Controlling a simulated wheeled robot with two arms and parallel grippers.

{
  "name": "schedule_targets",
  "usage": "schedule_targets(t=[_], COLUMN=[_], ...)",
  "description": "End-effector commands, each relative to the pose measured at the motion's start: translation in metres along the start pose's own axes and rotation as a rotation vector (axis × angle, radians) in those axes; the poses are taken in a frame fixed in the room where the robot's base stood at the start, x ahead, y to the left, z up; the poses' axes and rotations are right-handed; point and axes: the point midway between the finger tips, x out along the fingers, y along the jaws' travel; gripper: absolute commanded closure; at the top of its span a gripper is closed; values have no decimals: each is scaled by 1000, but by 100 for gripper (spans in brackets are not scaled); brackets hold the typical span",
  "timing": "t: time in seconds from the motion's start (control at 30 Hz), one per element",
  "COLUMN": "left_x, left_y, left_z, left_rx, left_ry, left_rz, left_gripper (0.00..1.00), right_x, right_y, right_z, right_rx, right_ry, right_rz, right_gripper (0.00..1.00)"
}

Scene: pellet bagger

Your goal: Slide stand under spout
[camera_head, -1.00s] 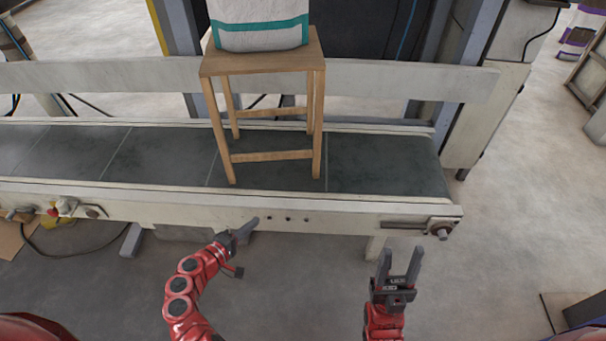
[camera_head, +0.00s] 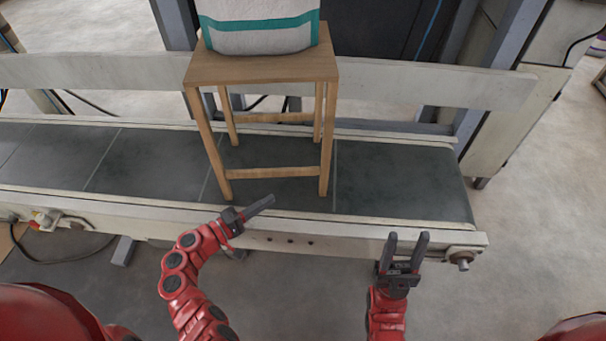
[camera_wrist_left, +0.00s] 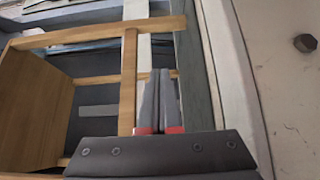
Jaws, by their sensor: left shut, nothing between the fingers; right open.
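The wooden stand (camera_head: 262,68) is upright on the dark conveyor belt in the head view, with a white bag with a teal band (camera_head: 258,28) on its top. My left gripper (camera_head: 268,201) is shut and empty, just in front of the stand's near legs at the belt's front edge. In the left wrist view, the shut fingers (camera_wrist_left: 161,92) point toward the stand's wooden leg (camera_wrist_left: 129,85); I cannot tell whether they touch it. My right gripper (camera_head: 407,240) is open and empty, near the belt's front rail on the right. The spout is not visible.
The conveyor belt (camera_head: 400,178) is clear to the right of the stand and to its left. A pale front rail (camera_head: 350,232) and a pale back rail (camera_head: 420,88) run along it. Grey posts (camera_head: 490,60) stand behind the belt.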

Motion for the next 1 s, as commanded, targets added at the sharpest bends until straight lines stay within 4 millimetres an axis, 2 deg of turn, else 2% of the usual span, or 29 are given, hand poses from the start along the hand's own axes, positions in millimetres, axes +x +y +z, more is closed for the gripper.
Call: schedule_targets(t=[0.17,0.6,0.8,1.0], left_x=[17,106,122,128], left_y=[0,-2,0,0], left_z=[1,5,24,28], left_rx=[0,-1,0,0], left_ry=[-6,-5,-2,1], left_rz=[2,0,1,0], left_gripper=[100,100,100,100], right_x=[-3,-15,-16,-16], right_y=[0,-1,-1,-1], right_z=[0,2,2,3], right_rx=[0,0,0,0], right_ry=[-1,0,0,0], right_rz=[0,0,0,0], right_gripper=[50,50,50,50])
